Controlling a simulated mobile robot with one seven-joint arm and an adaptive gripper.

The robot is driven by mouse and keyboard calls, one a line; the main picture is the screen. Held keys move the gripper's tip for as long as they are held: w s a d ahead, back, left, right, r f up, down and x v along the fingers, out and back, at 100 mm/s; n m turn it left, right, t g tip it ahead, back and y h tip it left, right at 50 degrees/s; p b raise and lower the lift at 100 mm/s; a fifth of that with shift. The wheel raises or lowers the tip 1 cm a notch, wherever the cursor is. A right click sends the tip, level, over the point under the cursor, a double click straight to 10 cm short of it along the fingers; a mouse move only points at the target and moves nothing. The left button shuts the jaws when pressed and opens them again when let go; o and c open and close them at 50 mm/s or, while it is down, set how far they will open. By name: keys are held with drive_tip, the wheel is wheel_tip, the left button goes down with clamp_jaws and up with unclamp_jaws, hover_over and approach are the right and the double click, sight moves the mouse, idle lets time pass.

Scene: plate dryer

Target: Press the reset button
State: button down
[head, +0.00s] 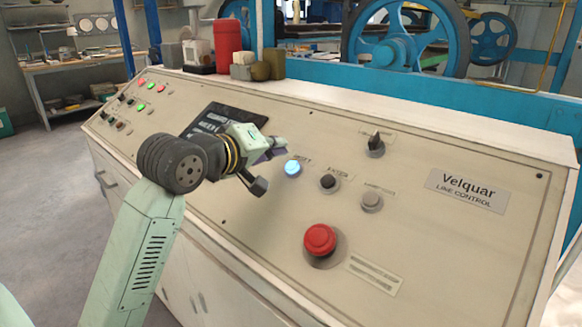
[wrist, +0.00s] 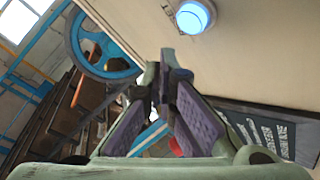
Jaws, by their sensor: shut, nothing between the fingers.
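A lit blue button (head: 292,168) sits on the sloping beige control panel (head: 440,235); its label is partly covered and too small to read, so I cannot confirm that it is the reset button. My gripper (head: 281,146) is shut and empty, just up and left of this button in the head view. In the wrist view the fingertips of my gripper (wrist: 170,68) meet below the glowing blue button (wrist: 195,15), with a visible gap between them. I see no contact with the button.
Right of it are a black knob (head: 329,182), a grey button (head: 371,200) and a switch (head: 376,146). A large red mushroom button (head: 320,240) is nearer. A dark screen (head: 222,118) lies behind my wrist. A red cylinder (head: 228,45) and small containers stand on the panel's back ledge.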

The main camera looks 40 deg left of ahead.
sight(292, 167)
drive_tip(key=shift+w+f+b, duration=0.25)
drive_tip(key=shift+f+b, duration=0.1)
drive_tip(key=shift+f, duration=0.15)
drive_tip(key=shift+w+f+b, duration=0.25)
drive_tip(key=shift+f+b, duration=0.05)
drive_tip(key=shift+f, duration=0.2)
drive_tip(key=shift+f, duration=0.15)
idle(0.7)
drive_tip(key=shift+w+d+f+b, duration=0.1)
drive_tip(key=shift+w+f+b, duration=0.15)
drive_tip(key=shift+b, duration=0.55)
drive_tip(key=shift+w+f+b, duration=0.2)
drive_tip(key=shift+f+b, duration=0.15)
drive_tip(key=shift+b, duration=0.3)
drive_tip(key=shift+r, duration=0.1)
idle(0.6)
drive_tip(key=shift+s+r, duration=0.45)
drive_tip(key=shift+r, duration=0.2)
